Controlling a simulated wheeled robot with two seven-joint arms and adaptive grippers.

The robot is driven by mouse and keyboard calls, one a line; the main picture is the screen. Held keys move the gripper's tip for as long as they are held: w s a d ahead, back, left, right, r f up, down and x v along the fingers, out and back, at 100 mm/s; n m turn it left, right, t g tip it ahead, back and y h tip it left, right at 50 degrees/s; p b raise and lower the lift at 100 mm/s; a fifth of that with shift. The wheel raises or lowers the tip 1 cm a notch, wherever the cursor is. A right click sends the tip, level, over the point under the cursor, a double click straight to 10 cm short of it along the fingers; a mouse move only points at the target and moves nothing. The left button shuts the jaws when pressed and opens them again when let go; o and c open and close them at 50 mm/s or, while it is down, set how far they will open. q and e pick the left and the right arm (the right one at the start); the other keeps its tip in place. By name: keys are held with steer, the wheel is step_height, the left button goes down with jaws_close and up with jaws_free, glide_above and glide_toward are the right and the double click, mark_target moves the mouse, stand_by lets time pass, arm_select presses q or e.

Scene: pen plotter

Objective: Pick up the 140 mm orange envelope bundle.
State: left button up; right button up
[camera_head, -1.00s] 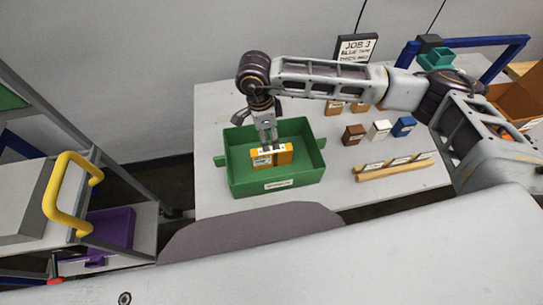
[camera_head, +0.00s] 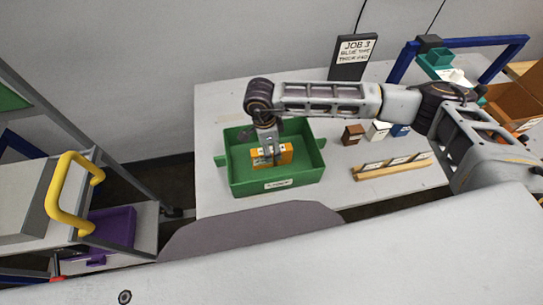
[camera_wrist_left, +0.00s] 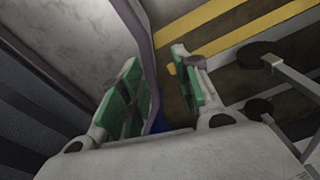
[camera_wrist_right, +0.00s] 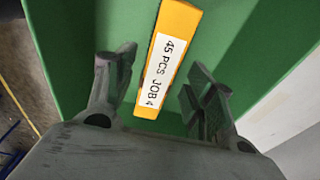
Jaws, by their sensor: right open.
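The orange envelope bundle (camera_head: 286,154) stands inside the green bin (camera_head: 307,174), near its middle. In the right wrist view the bundle (camera_wrist_right: 176,35) bears a white label reading "45 PCS JOB 4". My right gripper (camera_head: 267,150) is over the bundle, pointing down into the bin. In the right wrist view my right gripper (camera_wrist_right: 158,88) is open, with one finger on each side of the bundle and a gap showing on both sides. My left gripper (camera_wrist_left: 160,85) shows only in its wrist view, with its green-padded fingers apart and nothing clearly between them.
Brown (camera_head: 353,135), white (camera_head: 378,131) and blue (camera_head: 399,130) blocks stand right of the bin. A wooden rack (camera_head: 391,167) lies in front of them. A JOB 3 sign (camera_head: 354,56) stands at the back. The bin's walls surround the right gripper.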

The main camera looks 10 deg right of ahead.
mark_target(273, 156)
steer(key=shift+s+d+f, duration=0.1)
steer(key=shift+f, duration=0.45)
step_height(273, 156, down, 3)
steer(key=shift+d+r+p, duration=0.15)
steer(key=shift+p, duration=0.4)
steer(key=shift+f, duration=0.6)
arm_select(q)
steer(key=shift+s+d+r, duration=0.1)
steer(key=shift+d+r, duration=0.2)
steer(key=shift+d, duration=0.2)
steer(key=shift+s+d+r, duration=0.1)
steer(key=shift+d+r, duration=0.15)
steer(key=shift+d, duration=0.25)
steer(key=shift+a, duration=0.1)
arm_select(e)
steer(key=shift+c, duration=0.2)
steer(key=c, duration=0.9)
steer(key=shift+c, duration=1.2)
arm_select(q)
steer(key=shift+a, duration=0.7)
